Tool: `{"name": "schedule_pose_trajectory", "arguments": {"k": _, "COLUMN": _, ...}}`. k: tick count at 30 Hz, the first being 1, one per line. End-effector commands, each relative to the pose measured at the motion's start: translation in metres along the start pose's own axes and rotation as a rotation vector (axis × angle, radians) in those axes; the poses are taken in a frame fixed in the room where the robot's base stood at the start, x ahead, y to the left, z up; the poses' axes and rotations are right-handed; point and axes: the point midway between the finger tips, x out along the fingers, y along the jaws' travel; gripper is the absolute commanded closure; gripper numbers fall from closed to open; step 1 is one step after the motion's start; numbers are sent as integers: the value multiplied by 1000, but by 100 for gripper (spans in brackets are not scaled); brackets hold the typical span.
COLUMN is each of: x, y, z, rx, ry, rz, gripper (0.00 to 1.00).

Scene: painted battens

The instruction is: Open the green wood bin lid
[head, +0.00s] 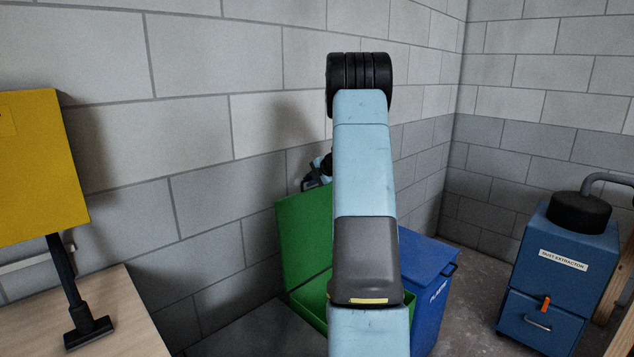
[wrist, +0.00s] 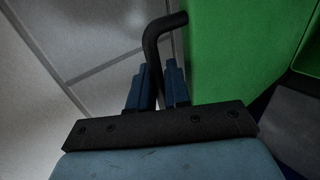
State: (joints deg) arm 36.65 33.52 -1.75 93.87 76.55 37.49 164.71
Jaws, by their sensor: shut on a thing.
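The green lid (head: 300,240) stands raised, close to upright, at the back of the green wood bin (head: 312,306) in the head view. The bin's opening shows below it, and my arm hides the right part of both. In the wrist view the lid (wrist: 235,50) fills the upper right. A bent black bar handle (wrist: 153,45) runs from beside the lid down between my blue fingers. My gripper (wrist: 157,85) is shut on this handle. In the head view my gripper (head: 317,176) shows only in part at the lid's top edge, behind my arm.
A blue dust extractor (head: 548,285) with a hose is at the far right. A grey block wall (head: 215,120) rises close behind the lid. A wooden table (head: 115,335) and yellow panel (head: 38,165) are left.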

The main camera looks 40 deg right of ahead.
Motion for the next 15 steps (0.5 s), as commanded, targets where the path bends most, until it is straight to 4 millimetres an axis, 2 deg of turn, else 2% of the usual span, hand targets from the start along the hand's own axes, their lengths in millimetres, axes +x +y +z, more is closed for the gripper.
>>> {"name": "schedule_pose_trajectory", "arguments": {"k": 13, "x": 1, "y": 1, "z": 1, "rx": 1, "ry": -5, "rz": -7, "gripper": 100}}
{"name": "schedule_pose_trajectory", "arguments": {"k": 14, "x": 1, "y": 1, "z": 1, "rx": 1, "ry": -5, "rz": -6, "gripper": 80}}
{"name": "schedule_pose_trajectory", "arguments": {"k": 15, "x": 1, "y": 1, "z": 1, "rx": 0, "ry": -4, "rz": -6, "gripper": 76}}
